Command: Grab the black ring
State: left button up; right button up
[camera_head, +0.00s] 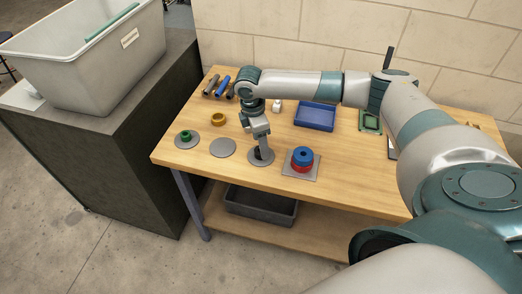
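My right arm comes in from the right, and my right gripper (260,151) points down over a grey disc (268,161) near the table's front edge. A small dark shape, seemingly the black ring (256,154), sits on this disc at the fingertips. It is mostly hidden by the gripper, and I cannot tell whether the fingers are closed on it. My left gripper is not in view.
A green ring (185,136) lies on a left disc; an empty disc (222,148) is beside it. A yellow ring (218,119) lies behind. Blue and red rings (302,155) are stacked at right. A blue tray (315,117) stands behind.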

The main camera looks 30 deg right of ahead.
jog(key=shift+d+f+p, duration=0.1)
jog(key=shift+f+p, duration=0.35)
jog(key=shift+f, duration=1.15)
jog(key=shift+w, duration=0.1)
jog(key=c, duration=1.2)
